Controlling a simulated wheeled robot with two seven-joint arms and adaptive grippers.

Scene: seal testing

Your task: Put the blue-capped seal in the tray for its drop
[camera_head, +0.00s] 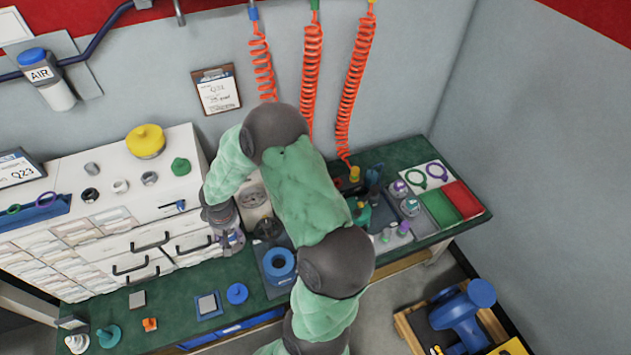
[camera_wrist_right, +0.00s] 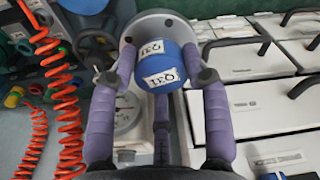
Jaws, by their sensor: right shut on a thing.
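The blue-capped seal (camera_wrist_right: 163,65) with white tags reading like Q31 sits between the purple fingers of my right gripper (camera_wrist_right: 160,78) in the wrist view. My right gripper is shut on it. A round grey metal plate (camera_wrist_right: 146,25) shows beside the cap; I cannot tell whether they touch. In the head view, my right gripper (camera_head: 228,240) is in front of the white drawer cabinet, and the seal is hard to make out there. A red tray section (camera_head: 463,199) and a green tray section (camera_head: 440,208) lie at the bench's right end. My left gripper is not in view.
The white drawer cabinet (camera_head: 75,232) with protruding handles stands left of my right gripper. A gauge device (camera_head: 254,196) is close to its right. Orange coiled hoses (camera_head: 356,85) hang behind the bench.

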